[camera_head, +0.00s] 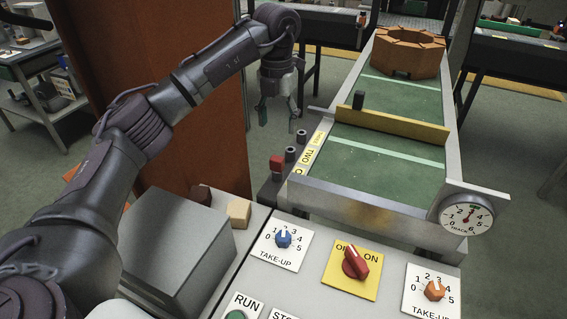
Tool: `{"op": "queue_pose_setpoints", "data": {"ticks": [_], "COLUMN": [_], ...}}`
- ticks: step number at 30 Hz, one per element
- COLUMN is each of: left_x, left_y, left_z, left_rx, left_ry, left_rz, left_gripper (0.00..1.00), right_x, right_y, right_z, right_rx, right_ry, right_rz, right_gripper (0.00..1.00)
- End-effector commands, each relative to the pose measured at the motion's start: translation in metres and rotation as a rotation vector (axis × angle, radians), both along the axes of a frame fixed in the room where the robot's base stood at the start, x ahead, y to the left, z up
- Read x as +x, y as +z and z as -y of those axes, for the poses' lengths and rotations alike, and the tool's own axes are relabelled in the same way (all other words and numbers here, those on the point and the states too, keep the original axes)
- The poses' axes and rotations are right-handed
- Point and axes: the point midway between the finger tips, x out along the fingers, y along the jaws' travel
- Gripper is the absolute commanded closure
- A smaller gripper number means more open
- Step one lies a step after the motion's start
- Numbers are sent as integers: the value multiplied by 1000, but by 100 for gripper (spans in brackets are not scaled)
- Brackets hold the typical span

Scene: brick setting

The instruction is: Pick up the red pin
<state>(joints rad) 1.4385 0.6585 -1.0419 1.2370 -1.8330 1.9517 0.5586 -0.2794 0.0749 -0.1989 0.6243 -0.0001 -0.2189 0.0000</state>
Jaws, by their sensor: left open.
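The red pin (277,164) stands upright on the side rail of the green conveyor, at the near end of a row with two dark posts (296,146). Yellow labels, one reading TWO (311,156), lie beside the row. My left gripper (277,117) hangs with its fingers pointing down, open and empty. In the picture it is above the red pin and apart from it. My right gripper is not in view.
An orange brick ring (408,54) sits on the far belt. A yellow crossbar (390,123) with a dark block (358,99) spans the belt. The near panel holds a red OFF/ON switch (355,262), blue (283,239) and orange (434,290) knobs. A grey box (175,245) stands left.

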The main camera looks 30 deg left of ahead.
Motion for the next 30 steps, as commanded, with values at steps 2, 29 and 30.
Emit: {"op": "queue_pose_setpoints", "data": {"ticks": [2,29,30], "left_x": [-1,-2,-2], "left_y": [-14,-129,-130], "left_z": [-1,0,0], "left_rx": [5,0,0], "left_ry": [1,-1,-1], "left_rz": [-6,-2,-1], "left_gripper": [35,35,35], "right_x": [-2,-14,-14], "right_y": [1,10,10], "right_z": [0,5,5], "right_rx": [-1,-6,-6], "right_ry": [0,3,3], "right_rz": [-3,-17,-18], "right_gripper": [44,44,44]}}
